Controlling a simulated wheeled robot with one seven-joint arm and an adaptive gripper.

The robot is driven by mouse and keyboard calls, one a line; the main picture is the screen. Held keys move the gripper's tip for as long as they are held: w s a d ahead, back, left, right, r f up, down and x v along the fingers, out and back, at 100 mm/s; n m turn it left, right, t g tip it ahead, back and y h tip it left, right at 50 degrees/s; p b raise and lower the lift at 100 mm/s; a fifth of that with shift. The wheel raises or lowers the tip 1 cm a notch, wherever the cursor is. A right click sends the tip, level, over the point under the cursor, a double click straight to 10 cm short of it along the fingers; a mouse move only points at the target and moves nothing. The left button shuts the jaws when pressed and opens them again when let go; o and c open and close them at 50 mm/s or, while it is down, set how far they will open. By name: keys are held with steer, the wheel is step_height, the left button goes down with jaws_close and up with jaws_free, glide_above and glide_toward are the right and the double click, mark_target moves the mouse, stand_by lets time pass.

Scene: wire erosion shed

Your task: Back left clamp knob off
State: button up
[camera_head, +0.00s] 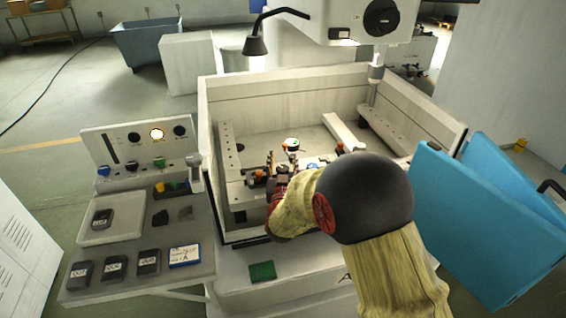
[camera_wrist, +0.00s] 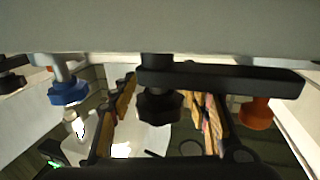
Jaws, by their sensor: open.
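My gripper (camera_wrist: 160,118) is open, with its tan finger pads on either side of a black lobed knob (camera_wrist: 158,107) in the wrist view. The knob hangs below a dark clamp bar (camera_wrist: 222,80). Gaps show between the knob and both pads. A blue knob (camera_wrist: 68,93) is to the left and an orange knob (camera_wrist: 257,114) to the right. In the head view my gripper (camera_head: 282,166) is low inside the machine tank, beside an orange knob (camera_head: 258,174). My arm hides part of the clamps. I cannot tell for sure which knob is the back left one.
The tank's pale walls (camera_head: 290,86) surround the work area, with a lamp (camera_head: 256,46) and machine head (camera_head: 360,20) above. A control panel (camera_head: 135,143) and tray (camera_head: 112,218) stand left. Blue open doors (camera_head: 490,225) are at right.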

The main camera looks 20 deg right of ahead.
steer(key=shift+w, duration=0.15)
steer(key=shift+c, duration=0.7)
jaws_close()
